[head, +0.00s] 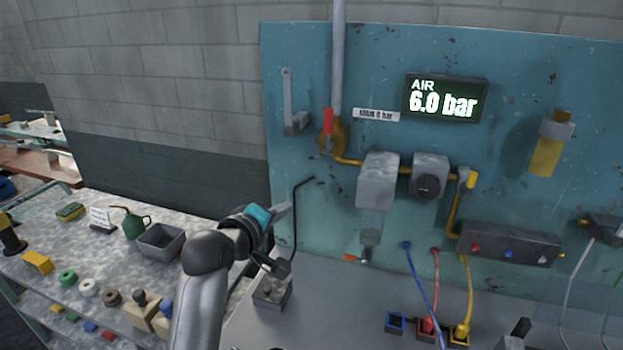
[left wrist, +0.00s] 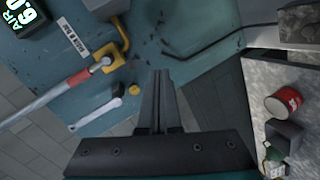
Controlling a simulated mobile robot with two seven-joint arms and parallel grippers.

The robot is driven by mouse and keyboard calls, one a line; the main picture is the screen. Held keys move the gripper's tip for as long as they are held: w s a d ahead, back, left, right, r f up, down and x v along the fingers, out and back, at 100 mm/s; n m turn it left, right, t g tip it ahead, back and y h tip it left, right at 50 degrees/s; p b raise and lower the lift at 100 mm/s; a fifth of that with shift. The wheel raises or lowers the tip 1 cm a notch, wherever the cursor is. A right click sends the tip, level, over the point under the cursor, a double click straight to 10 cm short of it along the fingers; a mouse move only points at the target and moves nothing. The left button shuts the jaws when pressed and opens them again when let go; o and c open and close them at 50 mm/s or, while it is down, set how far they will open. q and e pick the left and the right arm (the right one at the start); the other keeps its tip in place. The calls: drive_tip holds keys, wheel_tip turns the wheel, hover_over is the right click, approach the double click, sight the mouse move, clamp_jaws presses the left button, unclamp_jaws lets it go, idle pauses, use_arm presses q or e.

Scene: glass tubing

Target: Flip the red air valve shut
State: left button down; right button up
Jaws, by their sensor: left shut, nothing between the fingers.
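The red air valve handle (head: 328,122) stands upright, in line with the grey vertical pipe, on a brass valve body (head: 333,139) on the teal panel. In the left wrist view the red handle (left wrist: 77,78) lies along the pipe at the left, apart from my fingers. My left gripper (head: 284,209) is below and left of the valve, in front of the panel's lower left part. In the left wrist view its fingers (left wrist: 162,75) are together with nothing between them. The dark display (head: 445,97) reads AIR 6.0 bar. My right gripper is not in view.
A grey lever bracket (head: 291,112) sits left of the valve. A regulator (head: 378,180) and a round gauge block (head: 429,178) sit right of it. A thin black bent rod (head: 296,205) is close to my left gripper. The side bench (head: 75,215) holds several small items.

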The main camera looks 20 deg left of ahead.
sight(330, 128)
use_arm(q)
wheel_tip(330, 128, up, 13)
drive_tip(key=w+a+n+t, duration=0.2)
drive_tip(key=n+t, duration=0.1)
drive_tip(key=n, duration=0.1)
drive_tip(key=shift+w+a+r+n, duration=0.15)
drive_tip(key=shift+a+r+n, duration=0.05)
drive_tip(key=shift+a+n, duration=0.1)
drive_tip(key=shift+w+p, duration=0.1)
drive_tip(key=shift+p, duration=0.2)
drive_tip(key=w, duration=0.6)
drive_tip(key=w+d+p, duration=0.1)
drive_tip(key=w, duration=0.2)
drive_tip(key=shift+w, duration=0.4)
drive_tip(key=d, duration=0.1)
drive_tip(key=d+p, duration=0.1)
drive_tip(key=d, duration=0.2)
drive_tip(key=shift+w, duration=0.3)
drive_tip(key=shift+a+f, duration=0.1)
drive_tip(key=shift+w, duration=0.15)
